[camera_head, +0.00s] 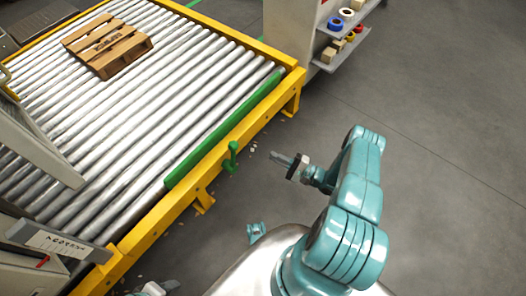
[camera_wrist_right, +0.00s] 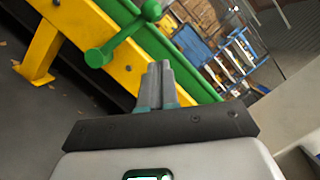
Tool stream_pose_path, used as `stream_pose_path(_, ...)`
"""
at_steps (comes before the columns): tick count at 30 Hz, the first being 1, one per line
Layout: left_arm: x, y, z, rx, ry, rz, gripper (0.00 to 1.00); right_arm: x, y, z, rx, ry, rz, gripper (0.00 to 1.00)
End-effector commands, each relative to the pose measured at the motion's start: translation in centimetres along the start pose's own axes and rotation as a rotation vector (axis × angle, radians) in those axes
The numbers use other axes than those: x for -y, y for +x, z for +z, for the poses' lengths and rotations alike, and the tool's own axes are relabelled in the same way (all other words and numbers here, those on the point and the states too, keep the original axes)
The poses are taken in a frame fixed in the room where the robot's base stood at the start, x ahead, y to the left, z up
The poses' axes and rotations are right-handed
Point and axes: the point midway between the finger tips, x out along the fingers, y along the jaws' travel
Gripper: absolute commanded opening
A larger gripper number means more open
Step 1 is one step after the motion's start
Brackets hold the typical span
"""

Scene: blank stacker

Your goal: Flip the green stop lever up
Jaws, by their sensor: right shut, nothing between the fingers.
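The green stop lever (camera_head: 232,156) is a short bar with rounded knobs on the outer side of the yellow conveyor frame (camera_head: 150,232). I cannot tell whether it counts as up or down. In the right wrist view the lever (camera_wrist_right: 124,34) lies slanted across the frame, up and left of the fingertips. My right gripper (camera_head: 280,158) is shut and empty. It is to the right of the lever with a visible gap in the head view, its fingers pointing toward it. The closed fingers also show in the right wrist view (camera_wrist_right: 158,72). My left gripper is not clearly seen.
A long green stop bar (camera_head: 222,132) runs along the roller edge. A wooden pallet (camera_head: 108,48) lies on the rollers at the far left. A shelf (camera_head: 342,48) with tape rolls and blocks stands at the back. The floor to the right is clear.

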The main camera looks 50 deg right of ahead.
Motion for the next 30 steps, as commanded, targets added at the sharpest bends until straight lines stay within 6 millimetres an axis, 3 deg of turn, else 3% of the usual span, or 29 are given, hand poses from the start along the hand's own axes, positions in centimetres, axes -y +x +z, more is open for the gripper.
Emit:
stream_pose_path(7, -0.1, -0.1, 0.1, 0.002, 0.002, 0.000, 0.43, 0.0, -2.2, 0.0, 0.000, 0.001, -0.001, 0.00)
stream_pose_path(30, -0.1, -0.1, 0.1, 0.001, 0.001, 0.000, 0.43, 0.1, -2.5, 0.0, 0.000, 0.000, 0.000, 0.00)
